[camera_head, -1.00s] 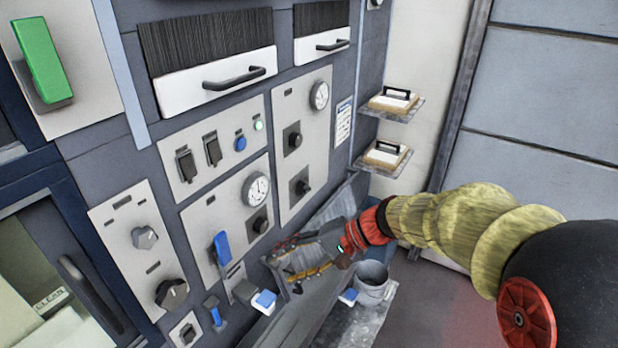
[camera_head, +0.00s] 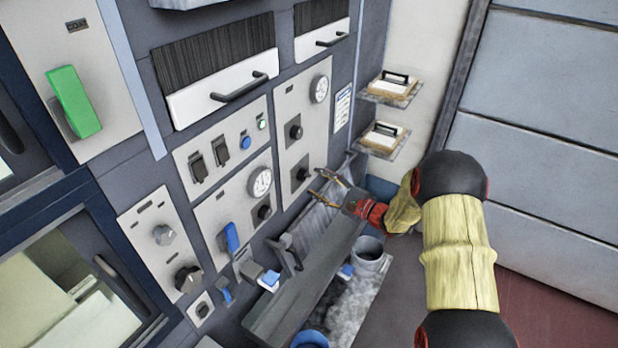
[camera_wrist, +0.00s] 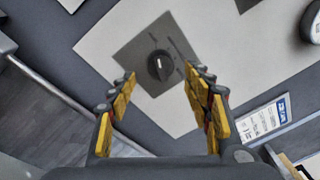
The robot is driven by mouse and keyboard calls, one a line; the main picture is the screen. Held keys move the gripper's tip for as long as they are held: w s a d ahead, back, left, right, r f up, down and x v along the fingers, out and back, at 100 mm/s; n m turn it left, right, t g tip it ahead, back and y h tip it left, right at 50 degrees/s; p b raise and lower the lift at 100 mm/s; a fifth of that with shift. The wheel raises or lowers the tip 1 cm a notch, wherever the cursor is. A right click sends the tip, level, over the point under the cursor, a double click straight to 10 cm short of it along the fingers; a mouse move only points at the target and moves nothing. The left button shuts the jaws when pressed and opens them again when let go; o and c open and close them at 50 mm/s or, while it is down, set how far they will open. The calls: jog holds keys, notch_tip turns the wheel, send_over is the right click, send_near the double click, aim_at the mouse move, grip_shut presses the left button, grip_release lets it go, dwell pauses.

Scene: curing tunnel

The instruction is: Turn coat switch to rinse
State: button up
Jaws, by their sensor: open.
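A black rotary knob (camera_wrist: 160,65) on a dark square plate is centred ahead of my gripper (camera_wrist: 161,90) in the wrist view. Its white pointer mark lies nearly upright in that picture; the small print around it is unreadable. In the head view it appears to be the lower knob (camera_head: 301,174) of the tall light panel; a similar knob (camera_head: 295,131) sits above. I cannot read which one is marked coat. My gripper (camera_head: 318,184) is open and empty, its yellow-padded fingers pointing at the panel, apart from the knob.
A gauge (camera_head: 319,88) tops this panel. Left are a blue lever (camera_head: 231,237), other knobs and a green lever (camera_head: 77,101). Two small shelves (camera_head: 380,141) jut out right of the panel.

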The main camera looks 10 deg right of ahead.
aim_at(305, 176)
jog(key=x, duration=0.4)
jog(key=shift+w+a, duration=0.1)
jog(key=shift+a, duration=0.05)
jog(key=c, duration=1.1)
jog(key=shift+c, duration=0.3)
